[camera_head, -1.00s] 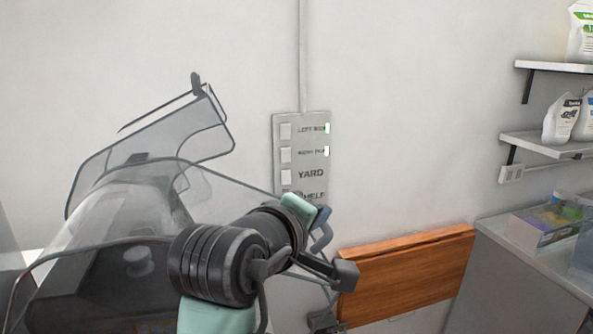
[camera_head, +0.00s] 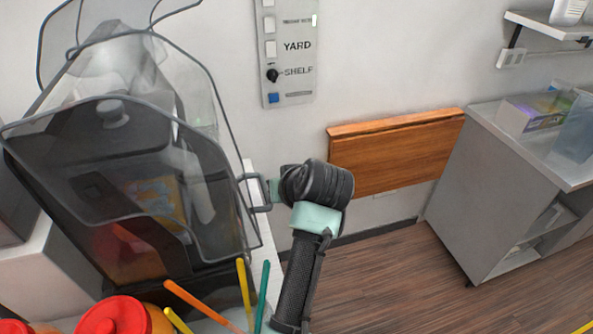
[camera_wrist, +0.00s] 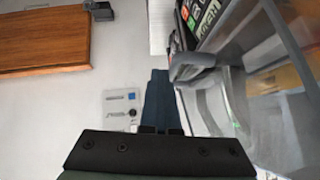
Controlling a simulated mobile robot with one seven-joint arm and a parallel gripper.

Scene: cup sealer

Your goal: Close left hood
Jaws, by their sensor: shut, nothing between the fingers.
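A machine with clear, dark-edged hoods stands at the left in the head view. One clear hood (camera_head: 205,150) slopes down over the machine's front and side. A second clear panel (camera_head: 105,15) is raised at the top left, partly cut off. I cannot tell which is the left hood. A grey loop handle (camera_head: 261,208) sits at the right edge of the lower hood; it also shows in the wrist view (camera_wrist: 190,66). My gripper (camera_wrist: 157,74), with blue fingers, is shut and empty close beside the handle. Contact is unclear. My fingers are hidden in the head view.
Red-lidded jars (camera_head: 112,316) and coloured sticks (camera_head: 245,295) stand at the machine's near side. A wooden folding shelf (camera_head: 395,155) hangs on the wall below a labelled switch panel (camera_head: 290,50). A grey counter (camera_head: 500,190) is at the right. Floor between is clear.

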